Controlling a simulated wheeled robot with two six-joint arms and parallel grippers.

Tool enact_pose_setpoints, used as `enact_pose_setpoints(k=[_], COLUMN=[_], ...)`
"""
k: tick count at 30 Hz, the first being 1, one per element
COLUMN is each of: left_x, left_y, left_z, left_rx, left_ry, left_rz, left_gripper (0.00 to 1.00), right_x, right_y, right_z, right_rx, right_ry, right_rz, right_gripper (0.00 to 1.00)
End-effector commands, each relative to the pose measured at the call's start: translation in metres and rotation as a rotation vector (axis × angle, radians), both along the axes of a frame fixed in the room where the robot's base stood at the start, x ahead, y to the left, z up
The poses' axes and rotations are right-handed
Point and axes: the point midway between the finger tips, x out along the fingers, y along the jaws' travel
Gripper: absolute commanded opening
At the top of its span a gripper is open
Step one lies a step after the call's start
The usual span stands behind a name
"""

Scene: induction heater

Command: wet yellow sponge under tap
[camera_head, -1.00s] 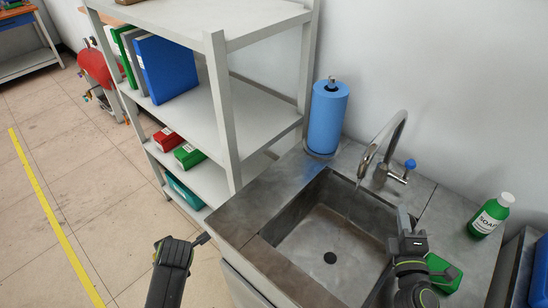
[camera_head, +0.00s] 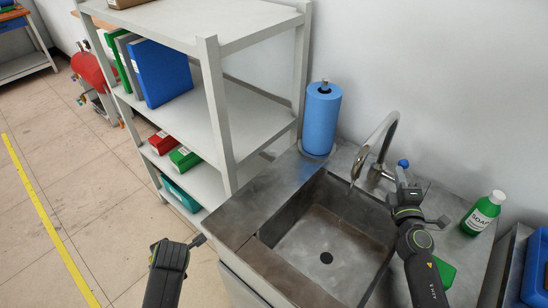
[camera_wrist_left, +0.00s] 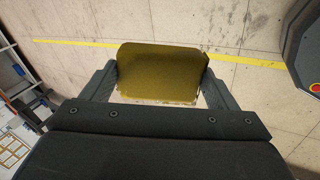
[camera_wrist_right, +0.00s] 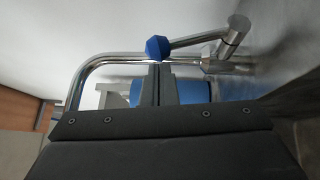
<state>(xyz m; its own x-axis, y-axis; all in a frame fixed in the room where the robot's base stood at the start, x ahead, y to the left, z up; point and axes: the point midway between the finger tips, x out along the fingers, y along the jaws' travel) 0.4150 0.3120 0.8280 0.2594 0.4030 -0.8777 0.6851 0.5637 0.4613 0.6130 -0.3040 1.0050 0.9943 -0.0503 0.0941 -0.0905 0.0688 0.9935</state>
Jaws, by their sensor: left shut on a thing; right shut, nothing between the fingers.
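The yellow sponge (camera_wrist_left: 162,75) is between the fingers of my left gripper (camera_wrist_left: 160,88), above the floor in the left wrist view. In the head view my left gripper (camera_head: 198,241) is left of the sink, and I cannot make out the sponge there. The tap (camera_head: 375,150) is a curved metal spout over the sink (camera_head: 325,240), with a blue-tipped handle (camera_head: 403,163). Whether water runs is hard to tell. My right gripper (camera_head: 402,178) is shut and empty, close to the handle. In the right wrist view the blue tip (camera_wrist_right: 158,47) is just beyond the fingertips; contact is unclear.
A blue paper roll (camera_head: 321,120) stands behind the sink's left side. A green soap bottle (camera_head: 483,212) and a green block (camera_head: 444,271) are to the right, the block partly behind my right arm. A grey shelf (camera_head: 225,120) stands left of the sink. The sink basin looks empty.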

Motion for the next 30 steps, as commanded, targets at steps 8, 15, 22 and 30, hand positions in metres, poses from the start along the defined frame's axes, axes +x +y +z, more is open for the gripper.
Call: enact_pose_setpoints(k=[8,15,22,30], left_x=[0.000,0.000,0.000,0.000], left_y=[0.000,0.000,0.000,0.000], left_z=[0.001,0.009,0.008,0.008], left_rx=[0.000,0.000,0.000,0.000], left_ry=[0.000,0.000,0.000,0.000], left_rz=[0.000,0.000,0.000,0.000], left_gripper=[0.63,0.63,0.63,0.63], right_x=[0.001,0.018,0.027,0.027], right_y=[0.000,-0.013,-0.020,-0.020], right_z=[0.001,0.018,0.022,0.022], right_rx=[0.000,0.000,-0.001,-0.001], right_ry=[0.000,-0.002,-0.001,-0.003], right_rz=[0.000,0.000,0.000,-0.001], right_gripper=[0.00,0.00,0.00,0.00])
